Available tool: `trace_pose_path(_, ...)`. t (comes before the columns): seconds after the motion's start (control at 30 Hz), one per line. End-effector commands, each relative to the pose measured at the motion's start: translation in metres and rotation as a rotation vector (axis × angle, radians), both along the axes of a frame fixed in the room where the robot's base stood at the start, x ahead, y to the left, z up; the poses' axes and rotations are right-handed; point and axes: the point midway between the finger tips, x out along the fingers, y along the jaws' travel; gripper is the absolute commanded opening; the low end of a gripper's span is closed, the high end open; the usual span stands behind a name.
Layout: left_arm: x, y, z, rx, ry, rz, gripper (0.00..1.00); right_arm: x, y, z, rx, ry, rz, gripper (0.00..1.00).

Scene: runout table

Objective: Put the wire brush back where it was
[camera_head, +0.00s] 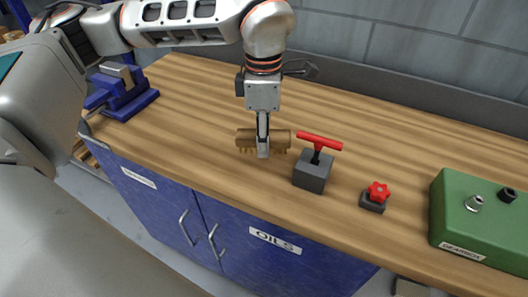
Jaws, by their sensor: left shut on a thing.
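The wire brush (281,141) has a brown wooden body with short bristles along its lower side. It is at the middle of the wooden table, near the front. My left gripper (263,150) points straight down and is shut around the middle of the brush. The fingers cover part of the brush. I cannot tell whether the bristles touch the tabletop. My right gripper is not in view.
A grey block with a red T-handle (312,170) stands close to the right of the brush. Farther right are a red knob on a dark base (374,197) and a green box (485,225). A blue vise (122,93) stands at the left. The tabletop (195,120) between vise and brush is clear.

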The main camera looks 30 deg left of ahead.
Motion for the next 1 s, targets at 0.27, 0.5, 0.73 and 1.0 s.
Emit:
trace_pose_path(0.27, -0.001, 0.0, -0.025, 0.0, 0.004, 0.0, 0.1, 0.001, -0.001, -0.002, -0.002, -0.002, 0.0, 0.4)
trace_pose_path(0.5, 0.0, 0.0, -0.045, 0.0, -0.001, -0.001, 0.1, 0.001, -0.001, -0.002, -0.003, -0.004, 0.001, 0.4)
trace_pose_path(0.73, 0.0, 0.0, -0.046, 0.0, -0.001, -0.001, 0.1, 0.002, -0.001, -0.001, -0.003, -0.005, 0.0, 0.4)
trace_pose_path(1.0, 0.0, 0.0, -0.048, 0.0, -0.001, 0.0, 0.47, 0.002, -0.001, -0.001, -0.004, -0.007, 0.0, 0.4)
